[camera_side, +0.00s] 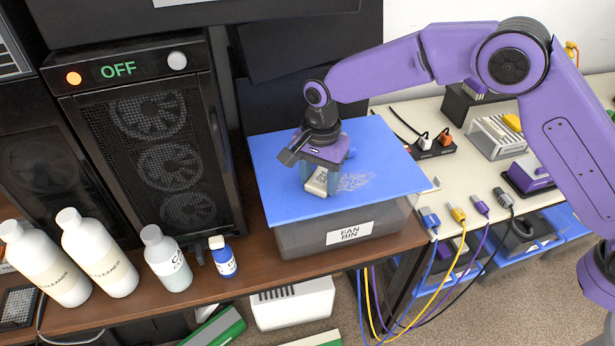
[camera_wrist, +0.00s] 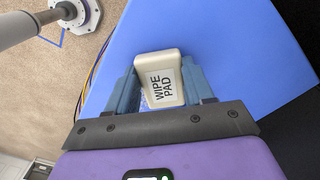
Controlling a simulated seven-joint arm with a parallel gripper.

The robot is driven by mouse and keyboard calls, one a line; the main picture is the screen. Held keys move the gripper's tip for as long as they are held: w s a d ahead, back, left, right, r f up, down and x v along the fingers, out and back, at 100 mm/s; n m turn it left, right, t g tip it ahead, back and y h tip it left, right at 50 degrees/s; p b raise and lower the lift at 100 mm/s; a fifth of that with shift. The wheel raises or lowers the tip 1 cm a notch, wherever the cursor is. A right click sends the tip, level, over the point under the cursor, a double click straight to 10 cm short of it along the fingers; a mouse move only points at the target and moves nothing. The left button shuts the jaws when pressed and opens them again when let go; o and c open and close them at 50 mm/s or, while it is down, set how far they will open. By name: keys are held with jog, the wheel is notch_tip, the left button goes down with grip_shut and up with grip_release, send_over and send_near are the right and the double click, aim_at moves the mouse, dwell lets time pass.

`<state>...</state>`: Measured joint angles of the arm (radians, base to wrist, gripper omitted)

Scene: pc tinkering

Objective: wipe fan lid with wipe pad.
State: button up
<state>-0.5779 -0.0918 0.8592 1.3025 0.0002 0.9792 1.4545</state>
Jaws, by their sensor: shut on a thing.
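The fan lid is a flat blue lid (camera_side: 278,190) on top of a grey see-through bin labelled FAN BIN. A patch of pale, scribble-like marks shows on the lid, just right of my gripper in the side view. My gripper (camera_side: 322,178) is over the middle of the lid, pointing down. It is shut on the off-white wipe pad (camera_side: 317,182), which is at or very near the lid's surface; contact is hard to tell. In the wrist view the wipe pad (camera_wrist: 162,80), labelled WIPE PAD, sits between the blue fingers, with the blue lid (camera_wrist: 235,50) behind it.
A black computer case (camera_side: 150,140) with an OFF display stands left of the bin. White cleaner bottles (camera_side: 100,255) and a small blue bottle (camera_side: 223,258) stand at the front left. Cables with coloured plugs (camera_side: 457,214) hang at the right table's edge.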

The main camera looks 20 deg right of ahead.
aim_at(299, 193)
jog(key=shift+d, duration=6.45)
jog(key=shift+a, duration=8.6)
notch_tip(299, 193, up, 8)
